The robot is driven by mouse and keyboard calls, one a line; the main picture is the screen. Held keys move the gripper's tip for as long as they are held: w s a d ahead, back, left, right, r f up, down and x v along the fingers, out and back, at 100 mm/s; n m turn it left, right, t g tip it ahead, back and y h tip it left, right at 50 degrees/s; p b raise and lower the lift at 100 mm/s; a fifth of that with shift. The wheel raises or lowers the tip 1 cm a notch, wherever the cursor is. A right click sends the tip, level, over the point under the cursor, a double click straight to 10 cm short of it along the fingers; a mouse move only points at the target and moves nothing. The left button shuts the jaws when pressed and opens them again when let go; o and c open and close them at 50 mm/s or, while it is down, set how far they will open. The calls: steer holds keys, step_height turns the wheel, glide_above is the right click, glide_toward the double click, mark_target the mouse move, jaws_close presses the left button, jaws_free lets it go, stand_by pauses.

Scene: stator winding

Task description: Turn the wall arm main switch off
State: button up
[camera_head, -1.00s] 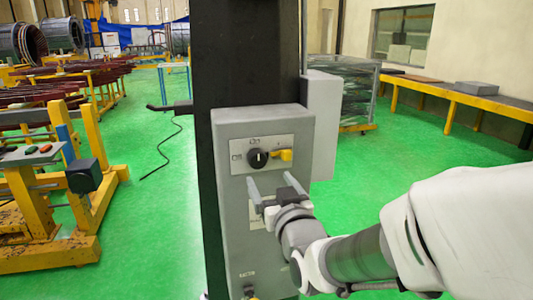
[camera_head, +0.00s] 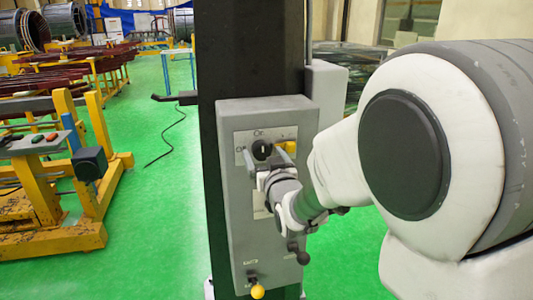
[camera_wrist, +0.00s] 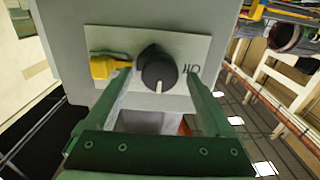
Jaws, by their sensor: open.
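The main switch is a round black knob (camera_head: 262,149) on a pale label plate near the top of a grey control box (camera_head: 238,200). The plate reads Off at the left and On above the knob. In the wrist view, turned upside down, the knob (camera_wrist: 158,68) has its white mark pointing down, toward the On side. My gripper (camera_head: 269,154) is open at the front of the knob. In the wrist view my gripper (camera_wrist: 157,75) has one finger on each side of the knob, with gaps. I cannot tell the depth of the fingertips.
A yellow part (camera_wrist: 108,67) sits beside the knob, close to one finger. Lower on the box are a yellow-tipped lever (camera_head: 256,290) and a dark-tipped lever (camera_head: 302,256). The box is on a black column (camera_head: 250,50). Open green floor (camera_head: 155,220) lies to the left.

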steer(key=shift+c, duration=0.2)
steer(key=c, duration=1.3)
